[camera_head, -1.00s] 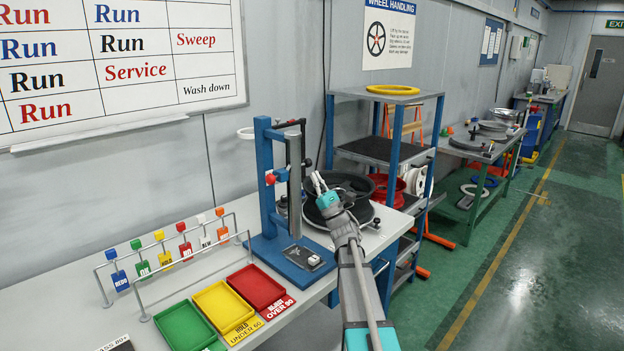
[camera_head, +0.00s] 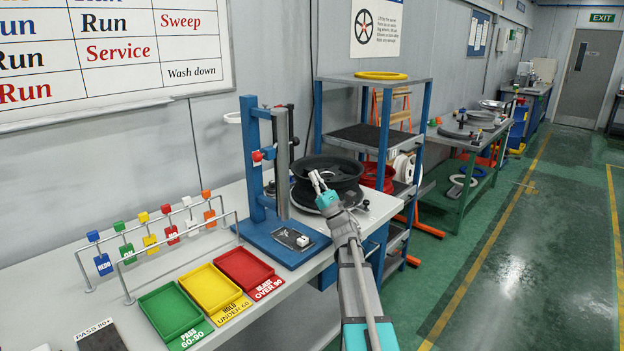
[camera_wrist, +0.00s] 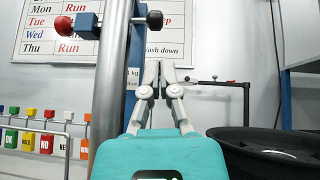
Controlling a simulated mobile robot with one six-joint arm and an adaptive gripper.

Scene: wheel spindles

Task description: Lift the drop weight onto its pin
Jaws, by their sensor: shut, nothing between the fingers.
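A blue drop-test stand (camera_head: 250,160) stands on the bench with a grey vertical tube (camera_head: 281,165) at its front. A red knob (camera_head: 258,156) on a blue block sits at the tube's side; in the wrist view the red knob (camera_wrist: 64,25) and a black knob (camera_wrist: 155,19) flank the tube (camera_wrist: 110,85). I cannot make out the drop weight or its pin for certain; a "1 kg" label shows behind my fingers. My gripper (camera_head: 316,178) is shut and empty, right of the tube and apart from it. The wrist view shows its fingers (camera_wrist: 159,75) pointing up.
A black wheel rim (camera_head: 330,172) lies right of the stand, close behind my gripper. A small white block (camera_head: 303,240) sits on the stand's base. Green (camera_head: 172,312), yellow (camera_head: 211,289) and red (camera_head: 244,268) trays and a tag rail (camera_head: 170,240) are left. A blue shelf (camera_head: 425,110) stands right.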

